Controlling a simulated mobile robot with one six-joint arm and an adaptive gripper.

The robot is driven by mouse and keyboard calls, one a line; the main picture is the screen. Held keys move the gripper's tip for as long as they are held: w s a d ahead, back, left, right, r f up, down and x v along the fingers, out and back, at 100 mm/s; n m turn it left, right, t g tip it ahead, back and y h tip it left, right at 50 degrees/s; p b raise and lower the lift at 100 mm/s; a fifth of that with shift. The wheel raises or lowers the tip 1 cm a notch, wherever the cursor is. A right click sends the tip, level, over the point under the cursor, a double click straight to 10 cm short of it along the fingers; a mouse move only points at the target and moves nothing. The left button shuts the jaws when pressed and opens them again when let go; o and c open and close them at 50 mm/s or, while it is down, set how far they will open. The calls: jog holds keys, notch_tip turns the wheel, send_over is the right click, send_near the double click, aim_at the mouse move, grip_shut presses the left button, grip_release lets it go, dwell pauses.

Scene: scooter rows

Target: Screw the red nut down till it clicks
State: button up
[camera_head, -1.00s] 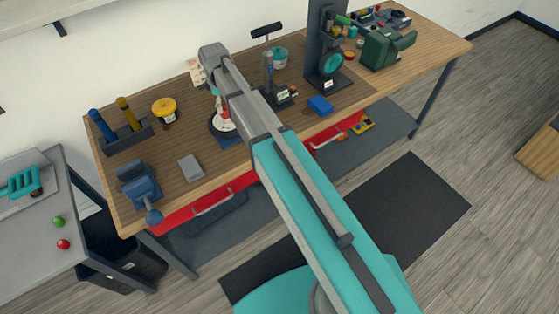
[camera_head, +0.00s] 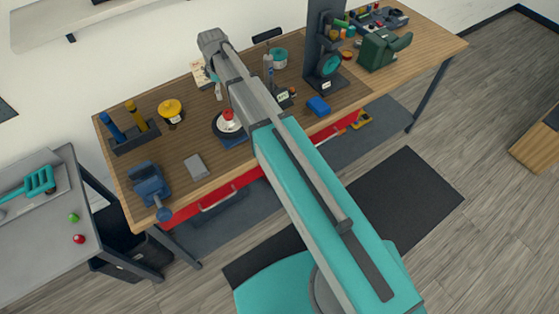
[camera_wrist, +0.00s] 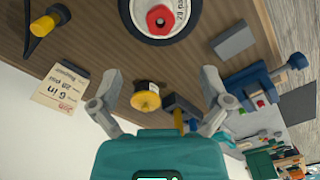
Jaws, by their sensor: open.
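The red nut (camera_wrist: 160,19) sits at the middle of a white disc (camera_wrist: 178,27) with a dark round rim, at the top of the wrist view. In the head view the red nut (camera_head: 227,114) shows on the same round piece, which stands on a blue base (camera_head: 236,142) on the bench. My gripper (camera_wrist: 162,76) is open, its two fingers spread wide with nothing between them touching. In the wrist view the nut lies beyond the fingertips, apart from them.
A paper note (camera_wrist: 61,90) shows in the wrist view. A grey side table (camera_head: 40,245) stands at the left.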

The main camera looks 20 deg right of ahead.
jog(key=s+d+f+n+b, duration=0.2)
jog(key=s+d+f+b, duration=0.5)
jog(key=s+f+b, duration=0.3)
jog(key=s+d+f+n+b, duration=0.3)
jog(key=s+d+f+b, duration=0.4)
jog(key=s+f+b, duration=0.4)
jog(key=shift+s+f+n+b, duration=0.3)
jog(key=shift+f+b, duration=0.1)
jog(key=shift+b, duration=0.2)
dwell(0.8)
jog(key=shift+w+a+r, duration=0.1)
dwell(0.4)
jog(key=w+a+r+p, duration=0.4)
jog(key=w+r+p, duration=0.3)
jog(key=w+a+r+m+p, duration=0.1)
jog(key=w+a+r+p, duration=0.4)
jog(key=w+r+p, duration=0.2)
jog(key=w+a+r+m+p, duration=0.1)
jog(key=w+a+r+p, duration=0.3)
jog(key=w+r+p, duration=0.3)
jog(key=shift+w+a+r+p, duration=0.1)
jog(key=shift+a+r+p, duration=0.1)
jog(key=shift+r+p, duration=0.4)
jog(key=shift+w+a+r+p, duration=0.1)
jog(key=shift+a+r+p, duration=0.05)
jog(key=shift+r+p, duration=0.4)
jog(key=shift+f, duration=0.25)
